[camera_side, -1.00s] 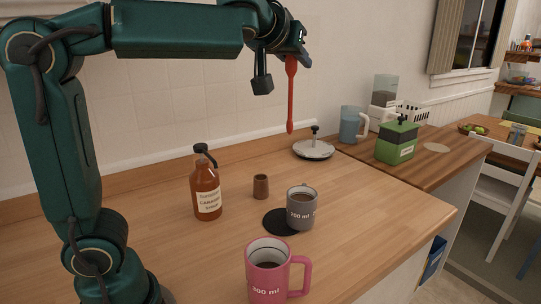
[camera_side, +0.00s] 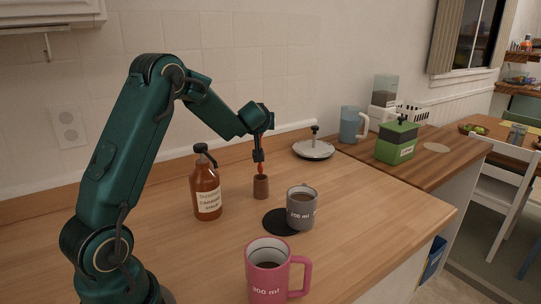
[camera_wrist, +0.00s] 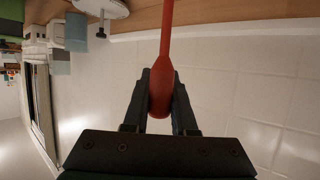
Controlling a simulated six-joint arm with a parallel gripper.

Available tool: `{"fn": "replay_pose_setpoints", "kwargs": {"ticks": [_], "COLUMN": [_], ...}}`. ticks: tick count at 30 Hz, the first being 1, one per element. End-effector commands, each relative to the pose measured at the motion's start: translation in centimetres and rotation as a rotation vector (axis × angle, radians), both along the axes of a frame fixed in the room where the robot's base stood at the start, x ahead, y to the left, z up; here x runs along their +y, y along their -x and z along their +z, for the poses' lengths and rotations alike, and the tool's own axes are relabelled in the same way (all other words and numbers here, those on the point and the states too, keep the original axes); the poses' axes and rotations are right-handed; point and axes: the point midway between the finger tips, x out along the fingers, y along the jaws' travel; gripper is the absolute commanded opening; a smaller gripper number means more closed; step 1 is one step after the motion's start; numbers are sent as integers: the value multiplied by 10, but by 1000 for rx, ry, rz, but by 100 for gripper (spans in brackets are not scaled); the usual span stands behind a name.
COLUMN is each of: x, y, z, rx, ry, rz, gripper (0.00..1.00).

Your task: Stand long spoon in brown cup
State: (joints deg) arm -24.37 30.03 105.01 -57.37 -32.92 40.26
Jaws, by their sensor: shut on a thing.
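The long spoon is red (camera_side: 261,168) and hangs about upright from my gripper (camera_side: 258,157). My gripper is shut on its thick upper end, which shows between the two fingers in the wrist view (camera_wrist: 161,92). The brown cup (camera_side: 261,189) is small and stands upright on the wooden counter, directly below my gripper. The spoon's lower part disappears at the cup's rim and seems to be inside it; its tip is hidden.
A syrup bottle (camera_side: 206,192) stands left of the cup. A pink mug (camera_side: 266,279) is at the front. A lidded metal disc (camera_side: 313,150) lies behind.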

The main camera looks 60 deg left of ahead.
Motion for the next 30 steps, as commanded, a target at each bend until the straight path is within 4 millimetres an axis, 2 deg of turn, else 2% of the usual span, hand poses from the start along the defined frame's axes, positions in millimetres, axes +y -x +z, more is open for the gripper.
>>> {"fn": "replay_pose_setpoints", "kwargs": {"ticks": [13,27,28,30], "x": [-1,-1,-1,-1], "y": [0,0,0,0], "z": [-56,-63,-62,-62], "rx": [4,0,0,-1], "ry": [2,0,0,0], "rz": [-1,-2,-2,-2], "gripper": [0,0,32,55]}}
